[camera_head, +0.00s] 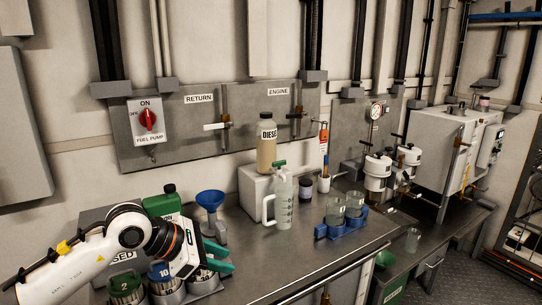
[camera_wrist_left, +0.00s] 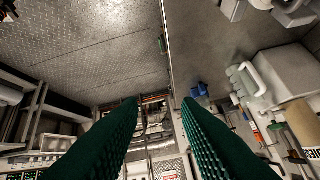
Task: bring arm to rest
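My left arm (camera_head: 75,265) comes in from the lower left of the head view, white with a black and orange wrist. My left gripper (camera_head: 226,259) has green fingers that point right, above the near left part of the bench. In the left wrist view the two ribbed green fingers of the left gripper (camera_wrist_left: 160,101) stand apart with nothing between them. My right arm and gripper are in neither view.
A jug (camera_head: 281,205), a diesel bottle (camera_head: 266,145) and a blue beaker rack (camera_head: 342,227) stand further right. The bench front (camera_head: 300,265) is clear.

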